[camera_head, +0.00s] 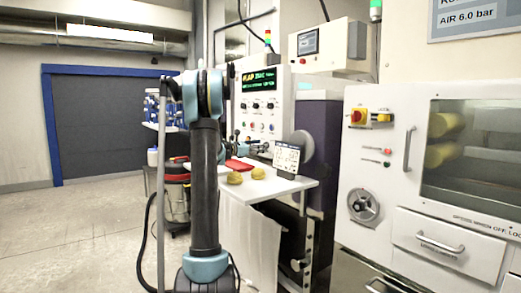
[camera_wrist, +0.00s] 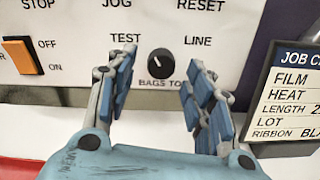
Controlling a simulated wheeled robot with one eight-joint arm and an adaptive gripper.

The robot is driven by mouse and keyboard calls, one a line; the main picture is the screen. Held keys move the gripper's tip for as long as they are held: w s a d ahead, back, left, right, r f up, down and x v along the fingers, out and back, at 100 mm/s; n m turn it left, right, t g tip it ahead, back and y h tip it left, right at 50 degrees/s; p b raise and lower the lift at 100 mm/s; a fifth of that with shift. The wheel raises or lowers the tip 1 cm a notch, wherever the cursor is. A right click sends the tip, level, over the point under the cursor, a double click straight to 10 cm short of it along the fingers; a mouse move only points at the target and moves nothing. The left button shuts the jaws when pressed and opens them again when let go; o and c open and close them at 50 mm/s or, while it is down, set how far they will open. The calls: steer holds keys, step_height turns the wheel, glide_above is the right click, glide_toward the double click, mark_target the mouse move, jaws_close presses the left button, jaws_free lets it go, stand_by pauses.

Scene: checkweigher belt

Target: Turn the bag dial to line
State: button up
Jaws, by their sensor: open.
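The bag dial (camera_wrist: 161,64) is a round black knob on the white control panel (camera_wrist: 225,20), above the label "BAGS TO". TEST is printed to its upper left and LINE to its upper right. Its small pale mark appears to point up and left, towards TEST. My gripper (camera_wrist: 160,58) is open, with one blue-padded finger on each side of the dial in the picture. I see gaps between the dial and both fingers; the depth between them is unclear. In the head view my gripper (camera_head: 262,148) is in front of the panel's lower part, and I cannot make out the dial.
An orange switch (camera_wrist: 19,53) marked OFF/ON sits left of the dial. A job card (camera_wrist: 296,95) stands close at the right. In the head view, two yellowish lumps (camera_head: 246,177) lie on the white shelf (camera_head: 285,187) below my gripper, near a red item (camera_head: 239,165).

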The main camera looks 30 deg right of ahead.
steer(key=shift+d, duration=0.85)
steer(key=c, duration=1.1)
steer(key=shift+o, duration=0.2)
steer(key=shift+m, duration=0.3)
steer(key=m, duration=1.1)
steer(key=shift+m, duration=0.3)
